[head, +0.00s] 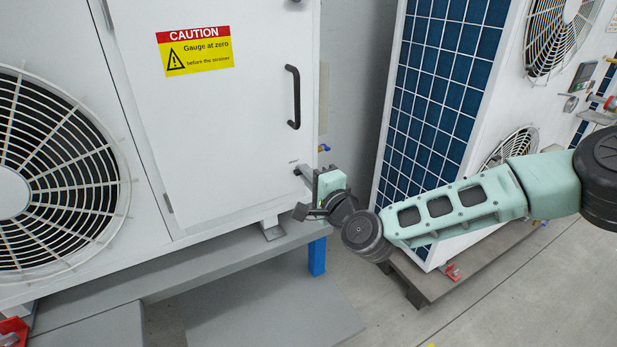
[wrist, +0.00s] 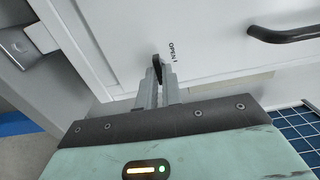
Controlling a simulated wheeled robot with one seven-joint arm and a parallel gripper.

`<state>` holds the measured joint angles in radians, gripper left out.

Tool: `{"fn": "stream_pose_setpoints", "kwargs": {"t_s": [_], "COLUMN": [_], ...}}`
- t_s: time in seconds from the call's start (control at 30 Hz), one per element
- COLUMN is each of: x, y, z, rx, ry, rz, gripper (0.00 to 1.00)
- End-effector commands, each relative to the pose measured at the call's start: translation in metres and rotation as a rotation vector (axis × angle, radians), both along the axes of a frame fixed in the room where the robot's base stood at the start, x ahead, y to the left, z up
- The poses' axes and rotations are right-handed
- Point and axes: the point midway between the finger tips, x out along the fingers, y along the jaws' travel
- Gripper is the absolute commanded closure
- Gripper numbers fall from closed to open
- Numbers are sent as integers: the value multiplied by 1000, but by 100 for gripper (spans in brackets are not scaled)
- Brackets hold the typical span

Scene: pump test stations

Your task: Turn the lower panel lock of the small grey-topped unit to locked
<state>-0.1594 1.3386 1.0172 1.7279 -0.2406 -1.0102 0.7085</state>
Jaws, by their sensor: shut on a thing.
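A white unit's door panel (head: 225,110) fills the middle of the head view, with a black bar handle (head: 294,97) on its right side. The unit's top is out of frame. In the wrist view my gripper (wrist: 158,78) is shut on a small dark panel lock (wrist: 157,66) low on the door, under the handle. The word OPEN is printed right beside the lock. My fingers hide most of the lock, so its exact angle is hard to tell. In the head view my gripper (head: 302,172) meets the door's lower right corner and hides the lock.
A caution sticker (head: 195,51) is on the door. A large fan grille (head: 50,170) is at left. A grey plinth (head: 190,270) with a blue leg (head: 317,257) lies below. A blue-gridded unit (head: 440,90) stands at right, behind my arm. Bare floor shows at bottom right.

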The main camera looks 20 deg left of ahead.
Motion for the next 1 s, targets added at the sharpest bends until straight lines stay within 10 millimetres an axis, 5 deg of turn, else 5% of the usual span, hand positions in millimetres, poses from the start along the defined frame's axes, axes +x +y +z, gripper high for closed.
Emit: {"fn": "stream_pose_setpoints", "kwargs": {"t_s": [0.23, 0.33, 0.73, 1.0], "x": [1, 1, -4, -34], "y": [-1, -1, -5, -43], "z": [-1, -1, 0, 0], "rx": [0, 0, -2, -2], "ry": [2, 2, 1, 3], "rz": [-3, -3, 0, 1], "gripper": [100, 71, 71, 71]}}
